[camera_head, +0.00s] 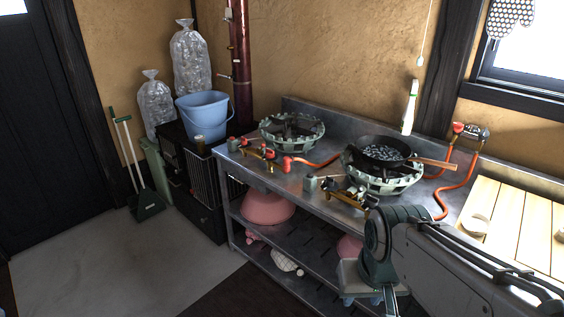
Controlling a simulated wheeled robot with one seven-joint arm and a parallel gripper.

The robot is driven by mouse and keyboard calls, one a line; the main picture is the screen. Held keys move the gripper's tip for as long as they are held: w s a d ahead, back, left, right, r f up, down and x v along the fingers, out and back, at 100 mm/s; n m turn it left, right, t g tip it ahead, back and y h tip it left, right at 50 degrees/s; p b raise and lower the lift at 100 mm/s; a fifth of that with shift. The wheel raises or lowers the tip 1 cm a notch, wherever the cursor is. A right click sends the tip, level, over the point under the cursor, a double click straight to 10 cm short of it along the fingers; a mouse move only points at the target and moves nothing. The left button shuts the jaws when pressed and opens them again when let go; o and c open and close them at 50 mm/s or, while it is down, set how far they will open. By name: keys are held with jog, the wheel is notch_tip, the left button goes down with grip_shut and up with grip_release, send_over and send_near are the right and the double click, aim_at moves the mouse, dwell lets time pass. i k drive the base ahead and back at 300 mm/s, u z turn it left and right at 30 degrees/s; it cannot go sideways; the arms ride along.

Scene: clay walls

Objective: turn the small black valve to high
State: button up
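Two round gas burners stand on the metal counter. The right burner (384,187) holds a black pan; brass valve fittings (348,191) sit at its front left. A small dark part (371,200) at the right end of these fittings may be the small black valve; its setting is too small to read. The left burner (292,132) has fittings (258,153) with red parts at its front left. My gripper (361,299) points down at the bottom of the view, in front of the counter and below the right burner's fittings. Its fingers are partly hidden, and nothing is seen in it.
The wooden-handled pan (381,151) stands on the right burner, with an orange hose (459,187) to its right. The counter's lower shelf (262,238) holds pink bowls. A blue bucket (204,116) stands at left. Floor (110,265) is clear at lower left.

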aim_at(330, 181)
jog(key=u, duration=0.15)
jog(key=i, duration=1.15)
jog(key=z, duration=0.4)
